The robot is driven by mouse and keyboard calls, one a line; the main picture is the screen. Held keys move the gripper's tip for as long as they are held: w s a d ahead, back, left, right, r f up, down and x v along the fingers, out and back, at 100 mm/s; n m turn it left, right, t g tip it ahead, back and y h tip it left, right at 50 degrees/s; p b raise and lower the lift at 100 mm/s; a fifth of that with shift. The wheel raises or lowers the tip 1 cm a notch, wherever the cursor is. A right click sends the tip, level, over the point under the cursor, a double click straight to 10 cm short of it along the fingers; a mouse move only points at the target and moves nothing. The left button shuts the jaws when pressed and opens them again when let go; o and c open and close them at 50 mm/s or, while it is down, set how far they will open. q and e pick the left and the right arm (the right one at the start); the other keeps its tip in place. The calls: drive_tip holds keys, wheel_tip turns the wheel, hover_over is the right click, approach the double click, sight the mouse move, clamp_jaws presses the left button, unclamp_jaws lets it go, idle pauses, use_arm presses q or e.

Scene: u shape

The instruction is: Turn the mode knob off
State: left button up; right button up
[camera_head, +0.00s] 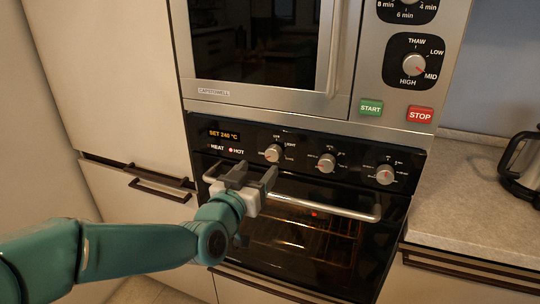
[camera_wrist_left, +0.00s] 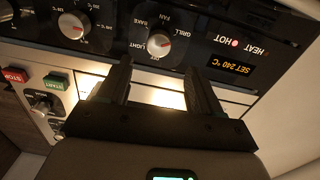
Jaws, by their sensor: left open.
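The mode knob (camera_head: 273,153) is the leftmost of three silver knobs on the black oven panel. In the left wrist view the mode knob (camera_wrist_left: 160,44) has labels for OFF, LIGHT, FAN, BAKE and GRILL around it, seen upside down. A red mark shows on its face; I cannot tell exactly which label it points at. My left gripper (camera_head: 254,172) is open and empty, in front of the panel, just below and left of the knob. In the left wrist view my left gripper (camera_wrist_left: 157,70) has its fingers apart, not touching the knob. My right gripper is not in view.
The oven handle (camera_head: 320,207) runs across below the knobs, near my left gripper. The other knobs (camera_head: 327,162) and (camera_head: 385,174) sit to the right. The display (camera_head: 224,134) reads SET 240 °C, with a red HOT light. A microwave with START (camera_head: 371,107) and STOP (camera_head: 420,114) buttons is above.

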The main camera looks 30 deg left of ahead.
sight(272, 155)
use_arm(q)
drive_tip(key=x, duration=0.7)
drive_tip(key=shift+w+p, duration=0.25)
drive_tip(key=shift+p, duration=0.15)
drive_tip(key=shift+c, duration=0.3)
drive_tip(key=shift+d, duration=0.1)
drive_tip(key=c, duration=1)
